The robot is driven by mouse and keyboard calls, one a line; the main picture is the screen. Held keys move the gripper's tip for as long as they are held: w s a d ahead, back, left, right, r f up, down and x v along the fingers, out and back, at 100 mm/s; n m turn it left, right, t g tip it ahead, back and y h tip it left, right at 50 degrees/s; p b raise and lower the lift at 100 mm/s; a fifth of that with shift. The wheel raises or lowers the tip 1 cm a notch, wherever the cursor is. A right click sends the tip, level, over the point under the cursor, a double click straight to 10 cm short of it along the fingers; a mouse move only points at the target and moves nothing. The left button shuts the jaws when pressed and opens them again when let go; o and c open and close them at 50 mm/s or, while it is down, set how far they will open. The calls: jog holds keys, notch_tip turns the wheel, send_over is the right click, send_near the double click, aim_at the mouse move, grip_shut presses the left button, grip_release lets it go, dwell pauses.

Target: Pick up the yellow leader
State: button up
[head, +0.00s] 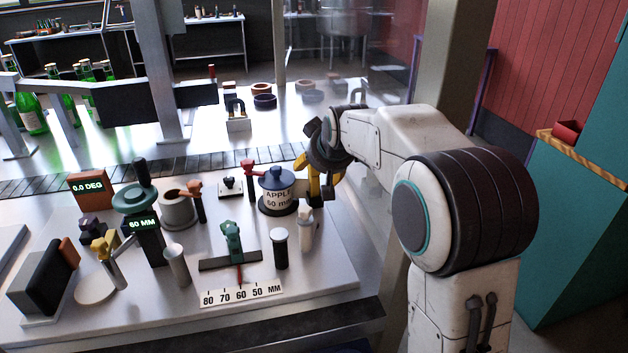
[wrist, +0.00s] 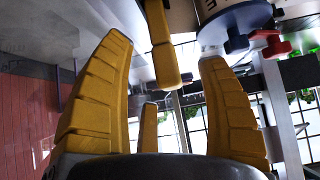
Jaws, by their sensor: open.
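My gripper (head: 318,178) has yellow fingers spread open beside the white canister marked APPLE 60 mm (head: 278,197), just to its right. The canister shows at the upper right there (wrist: 222,8), close to the fingertips. A small yellow piece (head: 100,247) sits at the left of the bench, by a silver rod. It is the only yellow thing I see apart from my fingers, and I cannot tell for sure that it is the leader.
On the white bench (head: 335,285) stand a green-headed gauge (head: 232,242), a dark 60 MM post (head: 148,235), a black-and-white cylinder (head: 280,248) and a white bottle-shaped piece (head: 306,230). A conveyor (head: 60,183) runs behind. The bench's front right is clear.

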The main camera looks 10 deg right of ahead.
aim_at(314, 180)
jog(key=shift+p+x, duration=1.1)
jog(key=shift+p, duration=0.15)
jog(key=shift+p+x, duration=0.7)
jog(key=shift+x, duration=0.5)
jog(key=shift+r, duration=0.1)
grip_shut()
